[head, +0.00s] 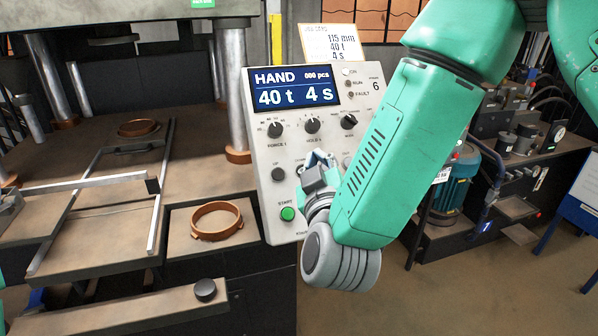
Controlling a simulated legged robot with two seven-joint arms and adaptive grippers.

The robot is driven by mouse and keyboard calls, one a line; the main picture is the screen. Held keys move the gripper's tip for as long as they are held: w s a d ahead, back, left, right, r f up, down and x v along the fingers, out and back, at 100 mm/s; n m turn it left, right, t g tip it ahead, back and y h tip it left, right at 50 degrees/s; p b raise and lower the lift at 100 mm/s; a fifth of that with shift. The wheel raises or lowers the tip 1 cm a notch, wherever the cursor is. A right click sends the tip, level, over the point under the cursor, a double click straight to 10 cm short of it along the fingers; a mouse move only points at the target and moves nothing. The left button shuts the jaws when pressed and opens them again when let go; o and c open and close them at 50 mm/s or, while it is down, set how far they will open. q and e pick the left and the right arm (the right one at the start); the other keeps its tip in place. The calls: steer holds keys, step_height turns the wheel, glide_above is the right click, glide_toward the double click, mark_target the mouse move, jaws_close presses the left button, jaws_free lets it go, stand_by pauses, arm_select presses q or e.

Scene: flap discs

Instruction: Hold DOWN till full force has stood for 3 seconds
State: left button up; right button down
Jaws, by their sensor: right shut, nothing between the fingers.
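The grey control panel (262,190) stands in the middle of the head view, tilted. Its blue display (292,89) reads HAND, 000 pcs, 40 t and 4 s. A dark button (278,174) and the green START button (287,214) show on its left side. My right gripper (318,160) is shut and empty, its fingertips at the panel just right of the dark button. It covers part of the button row; the DOWN button is not clearly visible, and I cannot tell whether the fingertips touch it. My left gripper is not in view.
The press table (90,150) with steel columns (232,90) and a sliding frame is at left. A brown ring (216,221) lies in front. A handwritten card (331,43) reads 115 mm, 40 t, 4 s. Machinery with a teal motor (455,180) stands at right.

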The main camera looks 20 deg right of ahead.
steer(key=w+f+b, duration=0.2)
steer(key=w+f, duration=0.1)
steer(key=w+f+b, duration=0.1)
steer(key=w, duration=0.1)
steer(key=shift+w+d+f, duration=0.1)
steer(key=shift+d+f, duration=0.15)
steer(key=shift+f, duration=0.1)
steer(key=shift+w+a+f+b, duration=0.25)
steer(key=shift+w+a+b, duration=0.15)
steer(key=shift+w+a, duration=0.1)
steer(key=shift+d, duration=0.7)
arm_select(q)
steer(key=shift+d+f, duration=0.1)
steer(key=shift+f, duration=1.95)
arm_select(e)
steer(key=shift+a, duration=0.55)
steer(key=shift+d, duration=0.1)
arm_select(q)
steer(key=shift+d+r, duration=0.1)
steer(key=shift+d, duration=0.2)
arm_select(e)
steer(key=shift+d, duration=0.3)
